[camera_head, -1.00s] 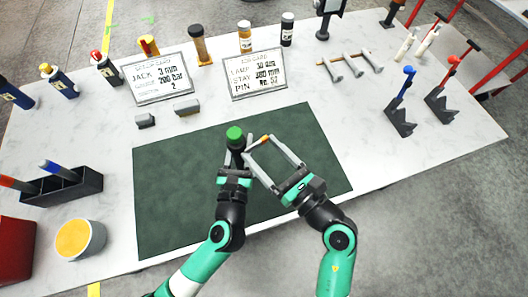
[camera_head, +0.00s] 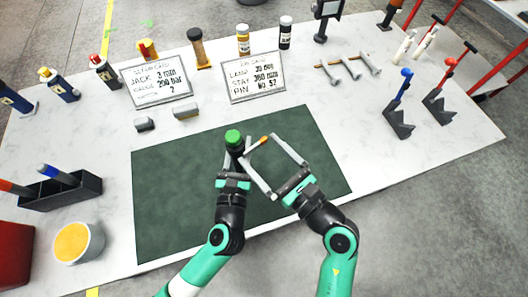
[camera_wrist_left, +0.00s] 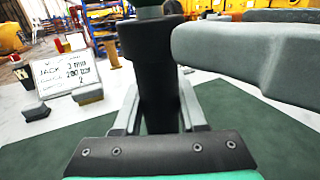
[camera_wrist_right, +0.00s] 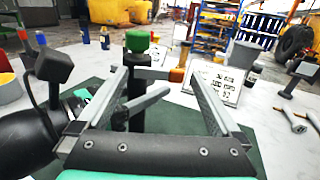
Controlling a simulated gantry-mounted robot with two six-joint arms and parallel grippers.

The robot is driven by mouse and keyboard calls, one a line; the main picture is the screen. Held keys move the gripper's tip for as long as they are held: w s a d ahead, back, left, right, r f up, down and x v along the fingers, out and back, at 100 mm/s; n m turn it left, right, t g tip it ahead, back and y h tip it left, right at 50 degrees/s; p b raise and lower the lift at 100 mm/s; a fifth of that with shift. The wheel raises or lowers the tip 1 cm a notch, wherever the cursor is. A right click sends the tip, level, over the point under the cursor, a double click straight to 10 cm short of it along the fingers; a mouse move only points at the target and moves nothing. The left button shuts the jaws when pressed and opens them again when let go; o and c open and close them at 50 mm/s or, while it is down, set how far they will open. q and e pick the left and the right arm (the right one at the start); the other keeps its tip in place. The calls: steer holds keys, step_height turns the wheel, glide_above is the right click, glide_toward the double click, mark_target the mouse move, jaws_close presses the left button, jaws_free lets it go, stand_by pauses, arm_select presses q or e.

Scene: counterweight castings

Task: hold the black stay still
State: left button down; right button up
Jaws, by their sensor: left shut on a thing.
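The black stay (camera_wrist_right: 134,80) is a dark upright post with a green cap (camera_head: 233,137). It stands over the dark green mat (camera_head: 180,200). My left gripper (camera_head: 233,168) is shut on the stay; the left wrist view shows the dark post (camera_wrist_left: 155,75) between its fingers. My right gripper (camera_head: 262,150) is open just right of the stay, its fingers apart. A slim grey rod (camera_wrist_right: 147,102) lies between the right fingers beside the post. In the head view a slim piece there has an orange-brown end (camera_head: 263,140). Whether the rod is joined to the stay is unclear.
Two written cards (camera_head: 253,77) stand behind the mat, with small grey blocks (camera_head: 186,112) before one. Bottles line the back. Grey pins lie on a rack (camera_head: 350,68). Blue- and red-topped pieces (camera_head: 399,115) stand right. A black holder (camera_head: 62,192) and a yellow-topped tub (camera_head: 78,242) stand left.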

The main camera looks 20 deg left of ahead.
steer(key=v, duration=1.2)
arm_select(q)
steer(key=shift+c, duration=1.9)
jaws_free()
